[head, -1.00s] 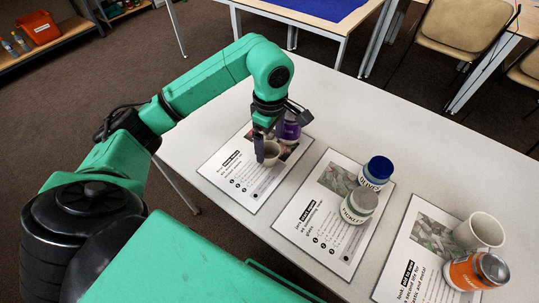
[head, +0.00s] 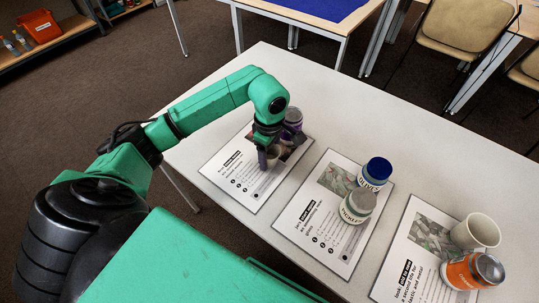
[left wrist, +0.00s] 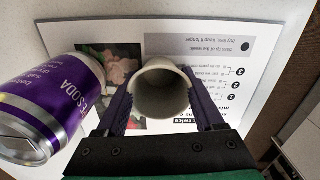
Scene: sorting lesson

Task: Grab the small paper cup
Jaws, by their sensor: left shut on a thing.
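The small paper cup (left wrist: 160,92) is pale, upright and open at the top. In the left wrist view it sits between the two dark fingers of my left gripper (left wrist: 162,108), which is shut on it. In the head view the cup (head: 274,155) is partly hidden by the fingers of my left gripper (head: 268,158), over the leftmost printed sheet (head: 226,170). I cannot tell any gap under the cup. My right gripper is not in view.
A purple soda can (left wrist: 52,108) stands close beside the cup. A blue-lidded olive jar (head: 376,174) and a grey-lidded pickle jar (head: 357,207) stand on the middle sheet. The table's far side (head: 340,90) is clear.

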